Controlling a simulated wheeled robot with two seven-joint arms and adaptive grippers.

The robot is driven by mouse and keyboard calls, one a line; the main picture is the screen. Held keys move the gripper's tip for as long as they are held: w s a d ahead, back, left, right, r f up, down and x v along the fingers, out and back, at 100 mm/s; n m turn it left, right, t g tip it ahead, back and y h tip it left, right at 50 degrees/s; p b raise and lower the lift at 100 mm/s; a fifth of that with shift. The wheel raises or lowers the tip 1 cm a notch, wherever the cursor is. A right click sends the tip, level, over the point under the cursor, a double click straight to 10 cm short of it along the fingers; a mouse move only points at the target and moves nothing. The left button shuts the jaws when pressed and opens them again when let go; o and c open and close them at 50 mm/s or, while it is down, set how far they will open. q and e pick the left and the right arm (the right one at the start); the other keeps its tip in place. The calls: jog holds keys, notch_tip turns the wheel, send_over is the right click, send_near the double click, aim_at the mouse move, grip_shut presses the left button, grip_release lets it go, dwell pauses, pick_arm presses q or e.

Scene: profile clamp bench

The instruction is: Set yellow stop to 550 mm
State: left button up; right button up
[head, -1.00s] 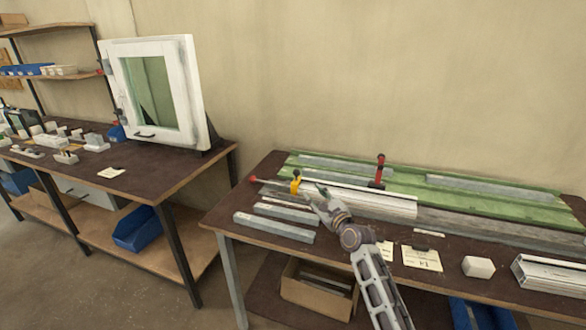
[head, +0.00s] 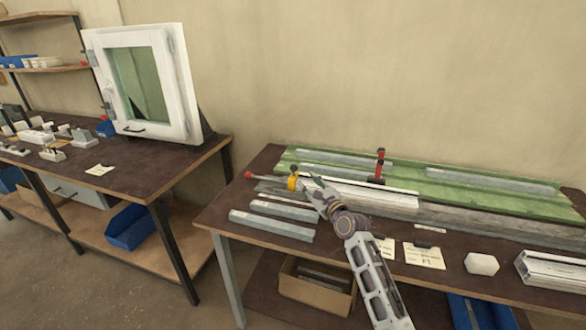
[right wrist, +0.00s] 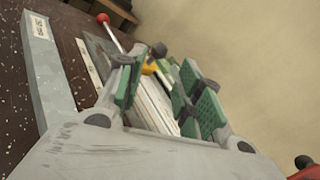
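The yellow stop (head: 292,180) sits at the left end of the white profile (head: 360,195) on the right bench. A rod with a red knob (head: 249,175) reaches left from it. In the right wrist view the yellow stop (right wrist: 149,68) shows small beyond the fingers, partly hidden by one. My right gripper (head: 314,184) is just right of the stop, over the profile. In the right wrist view it (right wrist: 160,92) is open, with the white profile (right wrist: 152,103) visible between its green pads. I see no contact with the stop. My left gripper is not in view.
A red-and-black clamp (head: 380,166) stands farther right. Grey metal bars (head: 271,224) lie in front; one (right wrist: 45,70) carries a label too small to read. A green rail (head: 480,200) runs behind. Cards (head: 424,256) and a white block (head: 482,264) lie near the front edge.

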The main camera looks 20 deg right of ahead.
aim_at(295, 168)
jog(key=w, duration=0.3)
jog(key=w+a, duration=0.1)
jog(key=w, duration=0.3)
jog(key=shift+a+b, duration=0.2)
jog(key=shift+b, duration=0.2)
jog(key=shift+w+a+b, duration=0.2)
jog(key=shift+w, duration=0.95)
jog(key=shift+w+a+b, duration=0.15)
jog(key=shift+w+a, duration=0.05)
jog(key=shift+w, duration=0.9)
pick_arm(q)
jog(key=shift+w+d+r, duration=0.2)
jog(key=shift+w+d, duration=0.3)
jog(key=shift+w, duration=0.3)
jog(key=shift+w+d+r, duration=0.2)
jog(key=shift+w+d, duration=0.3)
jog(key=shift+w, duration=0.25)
pick_arm(e)
jog(key=shift+w+a, duration=0.15)
jog(key=shift+w, duration=0.65)
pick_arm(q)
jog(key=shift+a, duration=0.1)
pick_arm(e)
jog(key=shift+c, duration=0.9)
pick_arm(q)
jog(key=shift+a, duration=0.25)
pick_arm(e)
grip_shut()
